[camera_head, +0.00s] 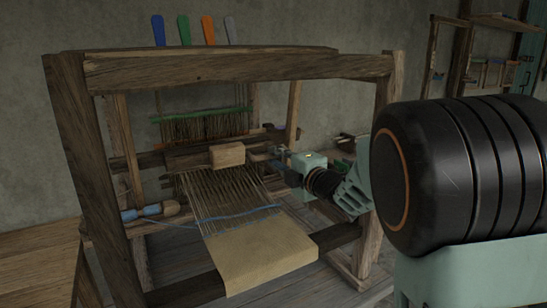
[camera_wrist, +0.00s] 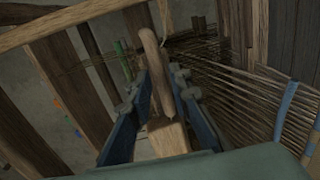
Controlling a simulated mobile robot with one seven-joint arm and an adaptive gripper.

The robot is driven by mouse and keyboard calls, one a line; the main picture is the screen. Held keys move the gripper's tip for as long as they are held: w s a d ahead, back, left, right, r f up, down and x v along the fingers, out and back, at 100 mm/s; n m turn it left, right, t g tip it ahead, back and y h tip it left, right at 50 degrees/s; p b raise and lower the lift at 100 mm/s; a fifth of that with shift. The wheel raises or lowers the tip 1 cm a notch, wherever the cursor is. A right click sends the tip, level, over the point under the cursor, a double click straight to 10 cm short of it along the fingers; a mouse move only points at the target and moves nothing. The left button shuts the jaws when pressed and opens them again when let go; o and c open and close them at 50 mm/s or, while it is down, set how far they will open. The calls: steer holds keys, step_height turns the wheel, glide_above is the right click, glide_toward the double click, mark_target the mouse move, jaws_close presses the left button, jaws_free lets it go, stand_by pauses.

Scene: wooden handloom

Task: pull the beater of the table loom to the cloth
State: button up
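The table loom stands in the head view with a heavy wooden frame (camera_head: 210,67). Its beater appears as a dark wooden crossbar (camera_head: 190,158) behind the warp threads (camera_head: 215,190), with a pale wooden block at its middle (camera_head: 228,155). The woven cloth (camera_head: 262,252) lies at the near end, apart from the beater. My gripper (camera_head: 276,152) reaches in from the right, near the beater's right end. In the wrist view, a rounded wooden bar (camera_wrist: 153,62) stands between my gripper's blue fingers (camera_wrist: 160,85). Whether they press on it, I cannot tell.
The loom's right post (camera_head: 385,110) stands close to my arm. A blue shuttle-like tool (camera_head: 150,211) lies at the left. Coloured levers (camera_head: 184,30) rise behind the top beam. A wooden bench (camera_head: 40,265) is at the left edge.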

steer(key=shift+x, duration=1.2)
jaws_close()
